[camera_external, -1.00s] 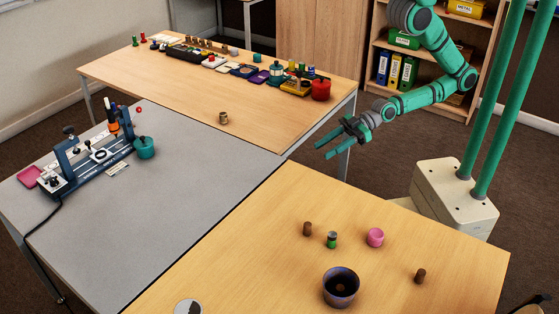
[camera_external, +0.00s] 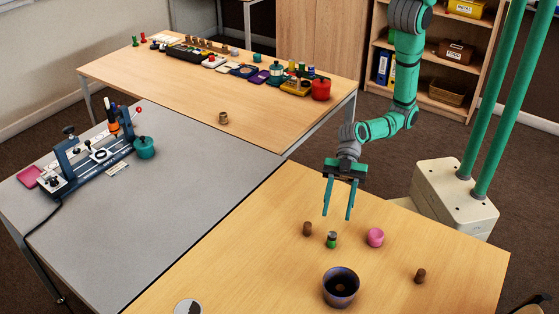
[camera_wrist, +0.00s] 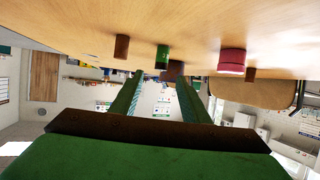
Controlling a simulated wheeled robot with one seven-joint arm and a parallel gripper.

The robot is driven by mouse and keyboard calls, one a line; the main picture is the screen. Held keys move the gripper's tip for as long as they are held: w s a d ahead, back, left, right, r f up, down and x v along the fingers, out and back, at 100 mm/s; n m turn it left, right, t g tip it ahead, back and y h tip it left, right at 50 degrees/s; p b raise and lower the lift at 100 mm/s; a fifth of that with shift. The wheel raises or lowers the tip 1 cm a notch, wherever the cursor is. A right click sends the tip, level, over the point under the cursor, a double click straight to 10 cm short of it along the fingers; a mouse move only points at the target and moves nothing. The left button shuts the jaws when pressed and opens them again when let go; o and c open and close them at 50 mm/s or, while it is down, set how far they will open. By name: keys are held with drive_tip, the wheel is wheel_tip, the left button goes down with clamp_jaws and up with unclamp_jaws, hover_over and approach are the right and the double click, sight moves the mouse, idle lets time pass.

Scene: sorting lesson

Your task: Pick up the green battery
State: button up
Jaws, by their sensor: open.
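The green battery (camera_external: 331,240) is a small green cylinder with a grey top, standing upright on the near wooden table. It also shows in the wrist view (camera_wrist: 162,57), hanging from the upside-down table. My gripper (camera_external: 337,216) is open and empty, fingers pointing down, above the table and apart from the battery. In the wrist view its two green fingers (camera_wrist: 155,95) stretch ahead with a gap between them.
A brown cylinder (camera_external: 307,229) stands left of the battery and a pink round container (camera_external: 375,237) right of it. A dark bowl (camera_external: 341,301) is in front, with another brown cylinder (camera_external: 420,276) to the right.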

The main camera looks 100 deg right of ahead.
sight(332, 237)
drive_tip(key=shift+f+x, duration=0.2)
drive_tip(key=shift+x, duration=2)
drive_tip(key=shift+f+x, duration=0.15)
drive_tip(key=shift+x, duration=2.05)
drive_tip(key=shift+s+d, duration=0.1)
drive_tip(key=shift+s, duration=0.05)
clamp_jaws()
